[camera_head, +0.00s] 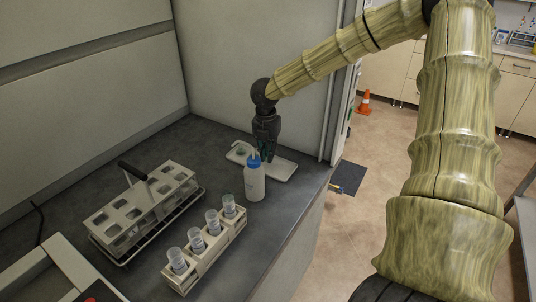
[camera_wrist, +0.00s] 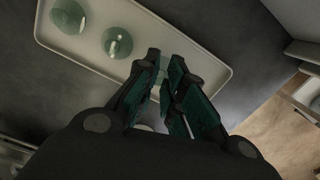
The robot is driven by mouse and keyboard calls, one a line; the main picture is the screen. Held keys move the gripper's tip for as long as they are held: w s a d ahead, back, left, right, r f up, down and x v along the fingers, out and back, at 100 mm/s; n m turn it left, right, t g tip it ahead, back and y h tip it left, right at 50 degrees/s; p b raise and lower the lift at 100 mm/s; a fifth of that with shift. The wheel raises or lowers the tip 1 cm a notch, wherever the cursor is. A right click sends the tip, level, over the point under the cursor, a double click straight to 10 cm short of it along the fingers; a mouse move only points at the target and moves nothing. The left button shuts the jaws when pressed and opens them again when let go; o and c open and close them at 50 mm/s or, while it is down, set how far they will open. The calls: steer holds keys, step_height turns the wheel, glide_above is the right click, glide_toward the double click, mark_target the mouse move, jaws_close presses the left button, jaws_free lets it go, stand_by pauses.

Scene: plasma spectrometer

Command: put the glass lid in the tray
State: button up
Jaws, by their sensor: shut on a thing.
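The pale tray (camera_head: 284,170) lies at the back right of the bench; its rim and floor also show in the wrist view (camera_wrist: 85,52). Two round, greenish glass lids, one at the tray's far left (camera_wrist: 68,17) and one beside it (camera_wrist: 117,42), lie in it. My gripper (camera_head: 265,150) points down over the tray, behind the bottle. In the wrist view its two fingers (camera_wrist: 166,64) are close together over the tray's near edge. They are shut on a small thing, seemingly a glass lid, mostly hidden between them. I cannot tell whether it touches the tray.
A white bottle with a blue cap (camera_head: 254,180) stands just in front of the tray and gripper. A rack with several capped vials (camera_head: 212,247) and a handled rack (camera_head: 140,210) stand to the left. The bench's right edge (camera_head: 300,215) is close to the tray.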

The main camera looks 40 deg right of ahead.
steer(key=shift+f, duration=0.65)
steer(key=shift+f, duration=0.15)
steer(key=o, duration=0.7)
step_height(320, 180, up, 12)
steer(key=b, duration=0.1)
steer(key=shift+s+a, duration=0.2)
steer(key=shift+a, duration=0.2)
